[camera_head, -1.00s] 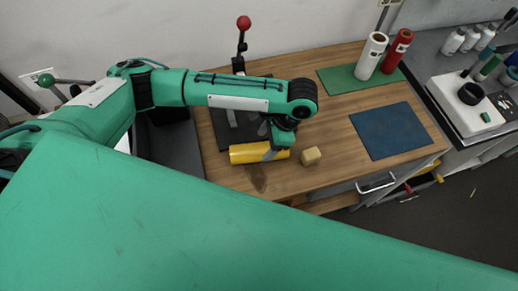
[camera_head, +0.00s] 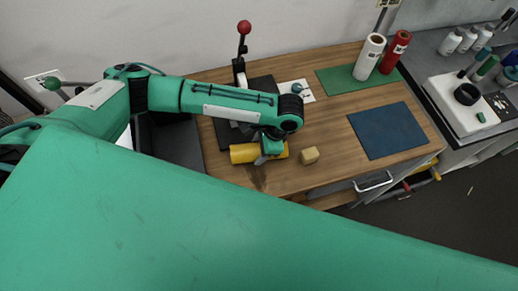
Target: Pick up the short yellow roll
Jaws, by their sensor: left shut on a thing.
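The short yellow roll (camera_head: 243,153) lies on its side on the wooden table, at the front edge of the black press base. My left gripper (camera_head: 264,157) comes down on the roll from above and is shut on it near its right part. The gripper hides some of the roll. I cannot tell whether the roll is clear of the table. My right gripper is not in view; a large green link of mine covers the lower part of the picture.
A small tan block (camera_head: 309,156) sits just right of the roll. A black press with a red-knobbed lever (camera_head: 244,28) stands behind. A blue mat (camera_head: 388,130) lies bare to the right. White (camera_head: 369,57) and red (camera_head: 394,52) rolls stand on a green mat (camera_head: 335,80).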

